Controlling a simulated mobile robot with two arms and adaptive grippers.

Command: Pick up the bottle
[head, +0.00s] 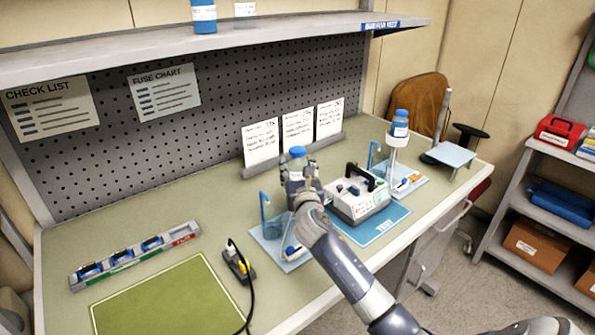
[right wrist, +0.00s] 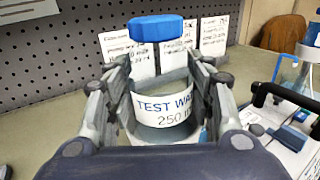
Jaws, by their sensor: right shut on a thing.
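A clear bottle with a blue cap (head: 297,152) and a white "TEST WA…" label stands upright in my right gripper (head: 302,172). In the right wrist view the same bottle (right wrist: 163,105) sits between the two fingers, which press on its sides. The lower part of the bottle is hidden by my gripper, so I cannot tell whether it touches anything below. My left gripper is not in view.
A pump with a black handle (head: 357,200) stands just right of my gripper on a blue mat (head: 386,229). A fuse strip (head: 135,256) and green mat (head: 160,300) lie left. A shelf (head: 200,46) overhangs the back.

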